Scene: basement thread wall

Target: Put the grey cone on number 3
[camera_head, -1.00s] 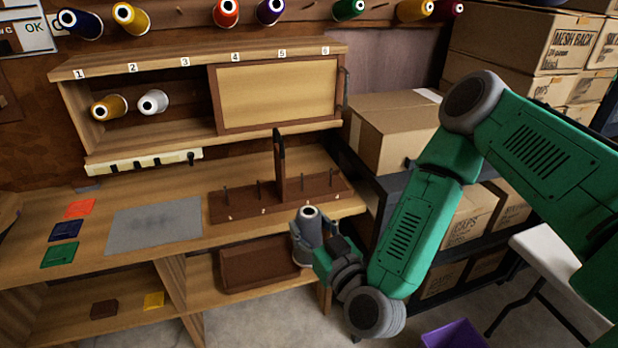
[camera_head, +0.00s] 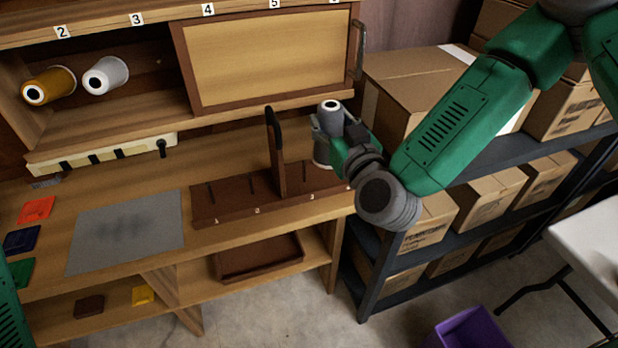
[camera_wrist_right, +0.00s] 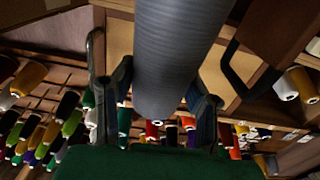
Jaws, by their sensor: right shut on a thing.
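My right gripper (camera_head: 331,128) is shut on the grey cone (camera_head: 322,152) and holds it roughly upright, close to the right end of the brown peg rack (camera_head: 235,207). In the right wrist view the grey cone (camera_wrist_right: 178,55) fills the middle between the two fingers. The rack's front carries small number labels, with a 3 (camera_head: 312,197) right of the tall divider (camera_head: 277,150). The cone's lower end overlaps the rack in the picture, so I cannot tell its exact height above it. Another number 3 (camera_head: 136,19) is on the upper shelf edge. My left gripper is out of view.
A gold cone (camera_head: 50,85) and a white cone (camera_head: 106,75) lie in the open cabinet. A grey mat (camera_head: 125,230) lies on the bench left of the rack. Cardboard boxes (camera_head: 420,85) stand close on the right. A purple bin (camera_head: 470,328) is on the floor.

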